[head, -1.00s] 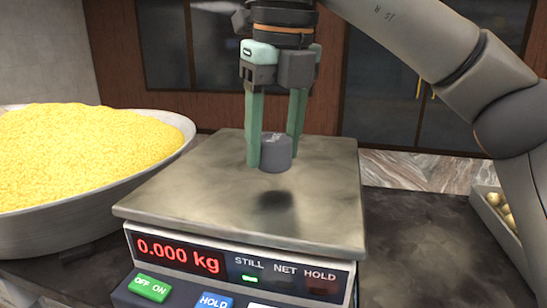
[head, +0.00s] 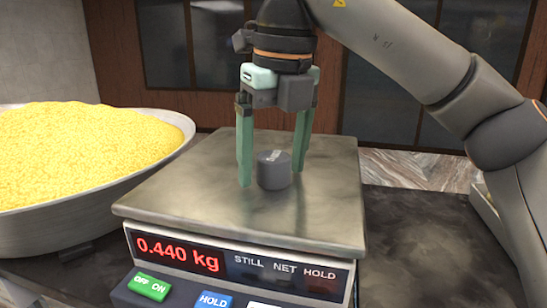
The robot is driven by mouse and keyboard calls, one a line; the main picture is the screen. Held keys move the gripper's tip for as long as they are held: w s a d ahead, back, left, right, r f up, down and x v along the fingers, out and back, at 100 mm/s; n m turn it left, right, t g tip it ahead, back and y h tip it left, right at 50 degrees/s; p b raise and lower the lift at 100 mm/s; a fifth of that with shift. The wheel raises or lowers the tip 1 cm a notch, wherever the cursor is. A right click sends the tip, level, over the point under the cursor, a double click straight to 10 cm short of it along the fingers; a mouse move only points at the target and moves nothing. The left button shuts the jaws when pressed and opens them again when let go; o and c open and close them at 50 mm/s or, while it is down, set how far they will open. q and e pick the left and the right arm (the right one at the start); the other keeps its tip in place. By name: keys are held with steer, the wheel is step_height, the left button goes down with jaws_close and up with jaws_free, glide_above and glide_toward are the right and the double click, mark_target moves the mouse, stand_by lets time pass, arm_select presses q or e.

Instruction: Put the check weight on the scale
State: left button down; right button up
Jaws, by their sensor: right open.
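The check weight (head: 273,172), a small dark grey cylinder with a pale mark on top, stands upright on the metal pan of the scale (head: 180,200). The scale's red display (head: 178,254) reads 0.440 kg, and no green light shows under STILL. My right gripper (head: 271,172) comes down from above with its two green fingers open on either side of the weight. A gap shows between the right finger and the weight; the left finger is close to its left side. My left gripper is not in view.
A wide metal bowl (head: 40,228) heaped with yellow sweet grains (head: 85,145) stands left of the scale, close to its pan. A pale tray edge (head: 490,215) shows at the right, partly behind my arm. Dark counter right of the scale is clear.

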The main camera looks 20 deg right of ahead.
mark_target(281, 160)
steer(key=shift+r, duration=0.1)
step_height(281, 160, up, 12)
steer(key=s, duration=0.1)
steer(key=shift+s+d, duration=0.15)
steer(key=shift+s, duration=0.25)
stand_by(0.8)
